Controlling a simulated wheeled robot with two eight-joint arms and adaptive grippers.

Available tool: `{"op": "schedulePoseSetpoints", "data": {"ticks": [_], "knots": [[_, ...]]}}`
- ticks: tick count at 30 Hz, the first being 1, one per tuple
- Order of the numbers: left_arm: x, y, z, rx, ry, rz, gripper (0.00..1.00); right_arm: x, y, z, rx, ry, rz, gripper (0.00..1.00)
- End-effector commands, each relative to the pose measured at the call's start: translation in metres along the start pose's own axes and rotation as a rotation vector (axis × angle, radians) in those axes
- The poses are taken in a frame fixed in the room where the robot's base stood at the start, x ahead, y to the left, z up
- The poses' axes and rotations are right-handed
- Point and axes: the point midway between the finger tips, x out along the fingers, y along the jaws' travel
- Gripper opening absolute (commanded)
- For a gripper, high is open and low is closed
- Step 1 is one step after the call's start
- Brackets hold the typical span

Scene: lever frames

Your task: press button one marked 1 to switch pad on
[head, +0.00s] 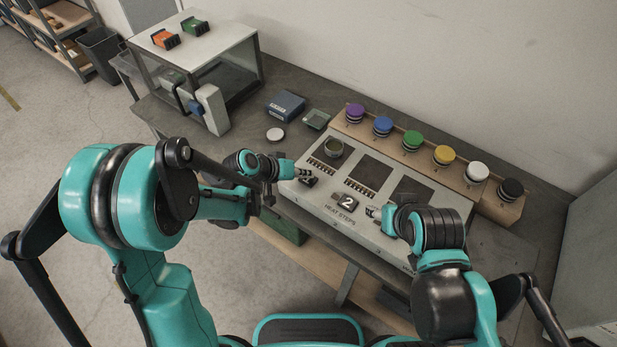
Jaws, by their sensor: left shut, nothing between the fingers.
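A pale console (335,213) lettered HEAT STEPS stands on the dark bench. It has three dark pads in a row; the left pad (323,160) carries a small dark greenish pot (333,147). A dark button (308,181) sits in front of the left pad, its mark too small to read surely. Button 2 (347,202) is in front of the middle pad. My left gripper (294,170) is shut and empty, close beside the left button; contact cannot be told. My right gripper (374,212) is right of button 2, its fingers unclear. Any third button is hidden there.
A wooden rack (396,150) behind the console holds several coloured-lid jars. A blue box (285,105), a small tray (316,120) and a white disc (275,134) lie to its left. A clear-sided cabinet (200,45) stands at the far left.

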Motion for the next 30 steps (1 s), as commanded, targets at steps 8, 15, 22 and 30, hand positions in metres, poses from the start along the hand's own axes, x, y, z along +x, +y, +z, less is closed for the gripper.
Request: {"op": "schedulePoseSetpoints", "data": {"ticks": [8,15,22,30], "knots": [[-0.007,0.005,-0.005,0.000,0.000,0.000,0.00,-0.005,0.000,-0.004,0.000,0.000,0.000,0.53],[-0.008,0.006,-0.006,0.000,0.000,0.000,0.00,-0.006,0.000,-0.004,0.000,0.000,0.000,0.53],[-0.022,0.016,-0.016,0.000,0.000,0.000,0.00,-0.019,0.000,-0.013,0.000,0.000,0.000,0.53],[-0.042,0.031,-0.030,0.000,0.000,0.000,0.00,-0.035,0.000,-0.025,0.000,0.000,0.000,0.53]]}}
